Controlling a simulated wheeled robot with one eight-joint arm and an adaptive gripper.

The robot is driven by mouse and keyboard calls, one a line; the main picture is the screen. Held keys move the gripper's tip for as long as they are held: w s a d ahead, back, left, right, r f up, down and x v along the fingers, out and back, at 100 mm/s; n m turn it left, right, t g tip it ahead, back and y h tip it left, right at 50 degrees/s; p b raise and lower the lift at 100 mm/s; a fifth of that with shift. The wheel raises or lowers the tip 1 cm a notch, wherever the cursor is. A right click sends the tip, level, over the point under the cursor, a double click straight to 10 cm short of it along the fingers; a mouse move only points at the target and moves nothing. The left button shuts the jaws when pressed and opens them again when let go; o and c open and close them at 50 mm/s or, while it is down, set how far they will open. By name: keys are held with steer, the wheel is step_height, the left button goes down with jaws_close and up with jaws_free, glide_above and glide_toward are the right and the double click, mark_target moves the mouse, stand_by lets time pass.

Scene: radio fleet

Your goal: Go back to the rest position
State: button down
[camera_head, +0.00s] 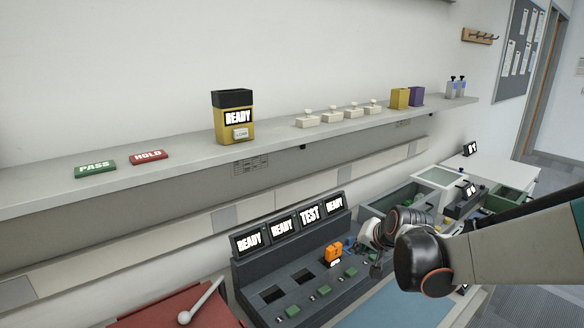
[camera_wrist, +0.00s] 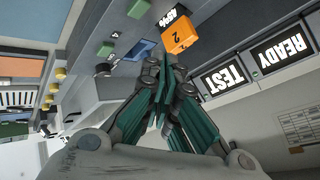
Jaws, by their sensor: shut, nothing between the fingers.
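My gripper (camera_wrist: 163,105) is shut and empty in the wrist view, with its teal-lined fingers together. In the head view my gripper (camera_head: 376,268) is partly hidden behind my own wrist, in front of the dark charging rack (camera_head: 300,275). An orange radio marked 2 (camera_head: 333,253) stands in a slot of the rack, below the screen reading TEST (camera_head: 310,215). The radio also shows in the wrist view (camera_wrist: 178,33), just beyond the fingertips and apart from them. The other screens that I can read say READY.
A shelf (camera_head: 190,178) above the rack holds a yellow READY box (camera_head: 233,118), a green PASS plate (camera_head: 95,167), a red HOLD plate (camera_head: 149,156) and several cream blocks. Grey bins (camera_head: 400,198) stand behind my arm.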

steer(key=s+r+n, duration=0.2)
steer(key=s+n, duration=0.1)
steer(key=s, duration=1.2)
steer(key=s+r+n+g+h, duration=0.1)
steer(key=s+r+n, duration=0.1)
steer(key=s, duration=1.3)
steer(key=shift+a+r+n+g+h, duration=0.2)
steer(key=shift+r+n+g+h, duration=0.1)
steer(key=shift+r+n, duration=0.15)
